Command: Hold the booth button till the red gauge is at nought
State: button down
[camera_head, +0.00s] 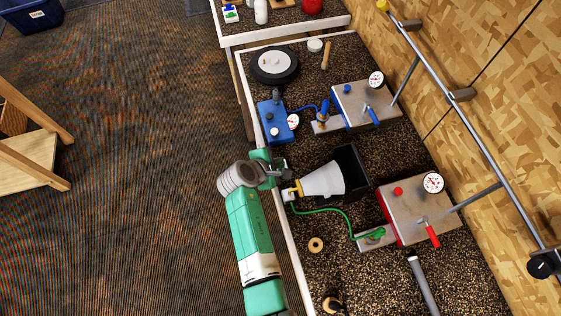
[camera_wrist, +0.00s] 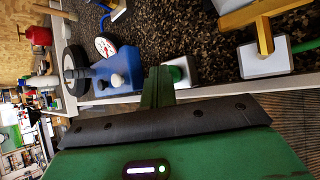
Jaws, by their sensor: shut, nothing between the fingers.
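The red gauge (camera_head: 433,183) is a round white dial on the red-edged box at the right; its needle is too small to read. A green button on a pale block (camera_wrist: 178,72), seemingly the booth button, shows in the wrist view just right of my fingertips. My gripper (camera_head: 284,173) is shut and empty at the table's front edge, left of the white cone and black booth (camera_head: 352,170). Its fingers (camera_wrist: 158,80) also show in the wrist view. They are close beside the button; I cannot tell whether they touch it. In the head view my gripper hides the button.
A blue unit (camera_head: 273,122) with a small gauge (camera_head: 293,121) stands just behind my gripper. A white block with a yellow piece (camera_head: 289,195) is close in front, with a green hose (camera_head: 335,211). The blue-edged box (camera_head: 364,104) is farther back. Open floor lies left.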

jog(key=shift+r, duration=0.1)
dwell(0.7)
jog(key=shift+r+p, duration=0.8)
jog(key=shift+p, duration=0.2)
jog(key=shift+r, duration=0.1)
notch_tip(320, 180, up, 5)
jog(key=p, duration=0.5)
